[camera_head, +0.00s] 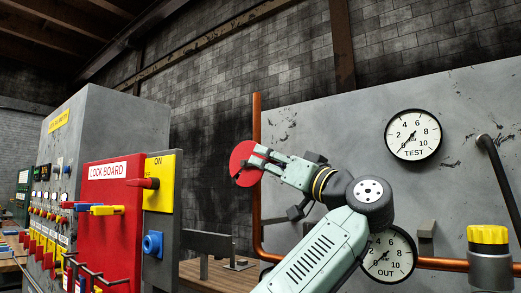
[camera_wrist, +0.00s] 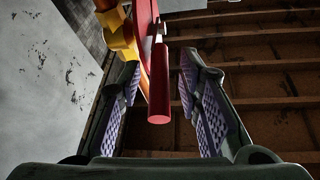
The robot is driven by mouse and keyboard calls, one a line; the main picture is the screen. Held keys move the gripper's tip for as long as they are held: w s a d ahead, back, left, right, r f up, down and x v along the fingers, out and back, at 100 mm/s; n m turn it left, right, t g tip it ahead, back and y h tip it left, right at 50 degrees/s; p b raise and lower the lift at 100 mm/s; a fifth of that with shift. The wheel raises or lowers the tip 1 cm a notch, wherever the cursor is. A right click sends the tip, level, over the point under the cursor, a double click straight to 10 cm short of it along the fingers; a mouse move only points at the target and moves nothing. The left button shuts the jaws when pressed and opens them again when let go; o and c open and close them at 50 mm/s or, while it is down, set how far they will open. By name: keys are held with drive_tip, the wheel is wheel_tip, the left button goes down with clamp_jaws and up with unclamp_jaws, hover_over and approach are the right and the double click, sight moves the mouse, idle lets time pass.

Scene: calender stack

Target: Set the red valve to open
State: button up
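The red valve shows in the head view as a round red disc (camera_head: 243,165) beside the upright copper pipe, partly covered by my gripper. In the wrist view, a red bar with a round end (camera_wrist: 159,88) points toward me between my fingers, with a curved red edge behind it. My gripper (camera_wrist: 164,95) is open, with a purple-padded finger on each side of the bar. A gap shows between the bar and each finger. In the head view, my gripper (camera_head: 262,152) overlaps the disc's right side. I cannot read the valve's setting.
A grey panel (camera_head: 310,120) with a TEST gauge (camera_head: 413,134) and an OUT gauge (camera_head: 389,255) stands behind my arm. The copper pipe (camera_head: 257,120) runs up its left edge.

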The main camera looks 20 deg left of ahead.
drive_tip(key=shift+p+x, duration=0.45)
drive_tip(key=shift+x, duration=1.3)
drive_tip(key=shift+c, duration=0.6)
clamp_jaws()
